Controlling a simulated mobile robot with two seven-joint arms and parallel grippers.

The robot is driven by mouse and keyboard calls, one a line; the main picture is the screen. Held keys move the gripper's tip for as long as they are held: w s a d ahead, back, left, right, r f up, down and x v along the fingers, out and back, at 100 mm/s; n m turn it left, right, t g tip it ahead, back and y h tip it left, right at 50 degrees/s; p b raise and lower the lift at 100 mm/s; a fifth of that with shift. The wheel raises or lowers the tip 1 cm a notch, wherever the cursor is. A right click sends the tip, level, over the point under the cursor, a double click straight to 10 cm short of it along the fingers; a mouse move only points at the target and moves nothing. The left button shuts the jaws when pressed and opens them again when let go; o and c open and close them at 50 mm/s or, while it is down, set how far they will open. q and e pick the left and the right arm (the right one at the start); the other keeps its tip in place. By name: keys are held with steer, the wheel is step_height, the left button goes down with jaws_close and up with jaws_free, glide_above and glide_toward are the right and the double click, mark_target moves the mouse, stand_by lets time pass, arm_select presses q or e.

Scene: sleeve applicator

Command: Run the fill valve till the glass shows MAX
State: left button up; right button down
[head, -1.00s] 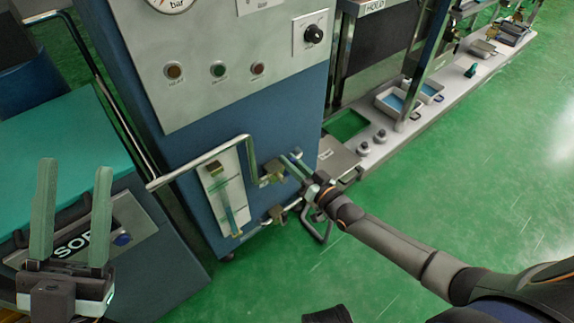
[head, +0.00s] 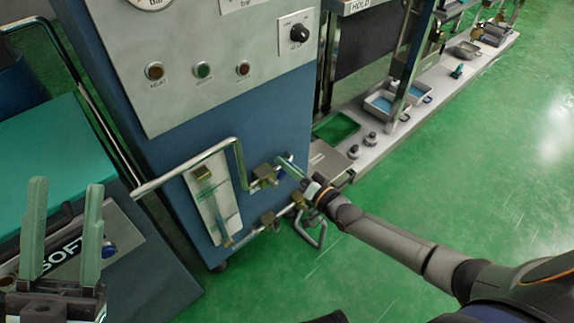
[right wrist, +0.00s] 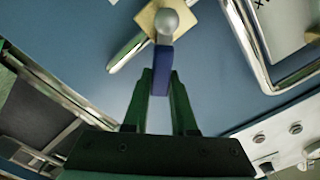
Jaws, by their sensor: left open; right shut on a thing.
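The sight glass (head: 212,200) is on a pale plate low on the blue machine front. I cannot read its level or a MAX mark. The brass fill valve (head: 263,175) is right of the glass, on the upper pipe. Its blue lever (right wrist: 161,72) shows in the right wrist view, below the brass body (right wrist: 166,20). My right gripper (head: 290,165) is shut on the lever; its fingers (right wrist: 162,95) lie on both sides of the lever's end. My left gripper (head: 62,195) is open and empty at the lower left, in front of the teal-topped unit.
A second brass valve (head: 268,218) is on the lower pipe. A bent metal rail (head: 185,178) runs in front of the machine beside the glass. A low bench (head: 400,130) with trays stands behind on the right. The green floor at right is clear.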

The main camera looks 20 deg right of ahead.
steer(key=c, duration=0.7)
jaws_free()
arm_select(q)
steer(key=r+p, duration=0.2)
steer(key=r, duration=0.1)
steer(key=r+p, duration=0.1)
steer(key=p, duration=0.1)
steer(key=shift+s+a+r, duration=0.1)
steer(key=shift+a+r, duration=0.15)
arm_select(e)
steer(key=v, duration=1.2)
steer(key=shift+s+d, duration=0.1)
steer(key=shift+s, duration=0.2)
